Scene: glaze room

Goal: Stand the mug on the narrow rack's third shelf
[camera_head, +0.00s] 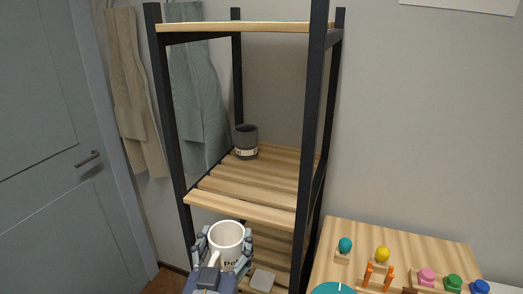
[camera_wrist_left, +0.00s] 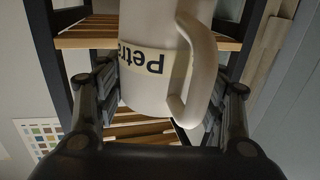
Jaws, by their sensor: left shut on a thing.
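The white mug (camera_head: 228,240) is upright in my left gripper (camera_head: 223,248), just in front of the narrow rack and below the front edge of its middle visible shelf (camera_head: 240,211). In the left wrist view the mug (camera_wrist_left: 145,90) appears inverted, with a cream label reading "Petr" and its handle at the right. The fingers of my left gripper (camera_wrist_left: 157,105) are shut on its two sides. The rack has black posts (camera_head: 312,120) and slatted wooden shelves. My right gripper is not in view.
A dark grey cup (camera_head: 246,142) stands towards the back of the middle shelf; the slats in front are clear. A grey block (camera_head: 262,280) lies on the shelf below. The top shelf (camera_head: 235,27) is overhead. A table (camera_head: 410,240) with coloured pieces stands right.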

